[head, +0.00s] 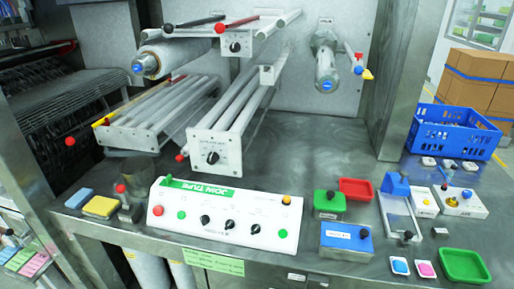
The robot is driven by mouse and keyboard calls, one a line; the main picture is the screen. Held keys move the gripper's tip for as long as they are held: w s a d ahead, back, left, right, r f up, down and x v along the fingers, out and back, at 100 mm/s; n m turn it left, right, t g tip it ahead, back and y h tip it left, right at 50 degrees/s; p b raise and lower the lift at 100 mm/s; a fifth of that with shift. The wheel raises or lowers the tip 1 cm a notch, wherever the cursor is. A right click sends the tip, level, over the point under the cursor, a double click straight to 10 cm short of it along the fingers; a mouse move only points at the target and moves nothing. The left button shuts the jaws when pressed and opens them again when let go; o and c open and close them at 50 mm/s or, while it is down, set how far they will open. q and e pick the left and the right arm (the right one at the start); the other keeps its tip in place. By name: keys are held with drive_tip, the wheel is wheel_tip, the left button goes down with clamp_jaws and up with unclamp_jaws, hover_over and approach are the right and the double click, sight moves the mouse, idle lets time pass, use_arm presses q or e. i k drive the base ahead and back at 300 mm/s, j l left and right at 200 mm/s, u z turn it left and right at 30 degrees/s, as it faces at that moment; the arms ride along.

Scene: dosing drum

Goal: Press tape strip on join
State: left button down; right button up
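Neither of my grippers shows in the head view. I cannot make out a tape strip or a join for certain at this size. A white control box (225,217) with a green label, a red button, a green button and black knobs stands at the front of the steel bench. Behind it, a roller frame (232,125) with a white end plate and a black knob slopes down towards the front. A second roller rack (160,115) lies to its left. A small device with a blue top (395,184) stands at the right on a pale plate.
On the steel bench (300,150) are a green box (328,204), a red tray (356,189), a blue box (346,242), a green tray (465,265) and a yellow block (101,207). A blue crate (455,130) stands at the back right.

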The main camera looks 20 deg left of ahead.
sight(169, 182)
drive_tip(key=u, duration=1.25)
